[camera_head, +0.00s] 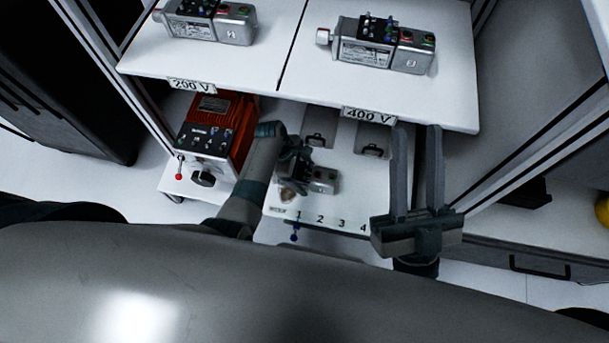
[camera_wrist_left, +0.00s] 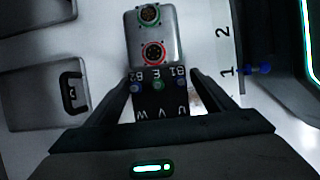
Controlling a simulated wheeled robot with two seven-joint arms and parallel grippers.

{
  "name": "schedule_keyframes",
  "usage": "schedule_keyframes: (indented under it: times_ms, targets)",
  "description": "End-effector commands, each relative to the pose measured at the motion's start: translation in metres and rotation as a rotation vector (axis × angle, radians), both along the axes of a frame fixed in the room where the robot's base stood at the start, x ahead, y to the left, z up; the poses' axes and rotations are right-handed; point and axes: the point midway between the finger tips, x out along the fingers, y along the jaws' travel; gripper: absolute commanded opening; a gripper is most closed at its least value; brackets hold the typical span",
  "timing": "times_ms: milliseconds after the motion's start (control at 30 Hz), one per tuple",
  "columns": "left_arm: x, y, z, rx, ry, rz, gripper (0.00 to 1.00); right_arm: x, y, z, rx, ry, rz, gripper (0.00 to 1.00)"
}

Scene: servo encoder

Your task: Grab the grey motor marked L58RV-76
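A grey motor (camera_head: 324,181) with a dark terminal block lies on the lower white board near the printed 1 and 2. It also shows in the left wrist view (camera_wrist_left: 172,38), with green and red ringed connectors. My left gripper (camera_head: 300,165) is over its block end, one finger on each side of the block; a light gap shows beside the right finger. Two more grey motors stand on the upper shelf, one at the left (camera_head: 208,22) and one at the right (camera_head: 385,46). The marking L58RV-76 is not legible on any. My right gripper (camera_head: 417,130) is open and empty.
The upper white shelf (camera_head: 275,35) carries 200 V and 400 V labels and overhangs the lower board (camera_head: 350,190). A red unit (camera_head: 222,125) stands left of my left arm. Grey panels with black handles (camera_head: 373,150) lie behind the motor. A blue knob (camera_head: 295,237) is at the front edge.

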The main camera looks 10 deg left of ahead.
Motion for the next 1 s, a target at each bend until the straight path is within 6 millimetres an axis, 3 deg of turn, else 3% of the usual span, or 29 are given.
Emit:
schedule_keyframes:
  times_ms: [33,300,333,833,967,1000]
  targets:
    - [0.000,0.000,0.000,0.000,0.000,0.000,0.67,0.000,0.000,0.000,0.000,0.000,0.000,0.31]
    - [0.000,0.000,0.000,0.000,0.000,0.000,0.02,0.000,0.000,0.000,0.000,0.000,0.000,0.31]
    - [0.000,0.000,0.000,0.000,0.000,0.000,0.00,0.000,0.000,0.000,0.000,0.000,0.000,0.31]
    - [0.002,-0.001,0.010,-0.002,-0.004,0.000,0.00,0.001,0.002,0.001,-0.007,0.021,0.004,0.31]
    - [0.002,-0.001,0.020,-0.002,-0.004,0.000,0.00,0.001,0.008,-0.008,-0.020,0.077,0.015,0.31]
    - [0.003,-0.001,0.024,-0.002,-0.005,0.000,0.00,-0.003,0.013,-0.019,-0.032,0.126,0.026,0.31]
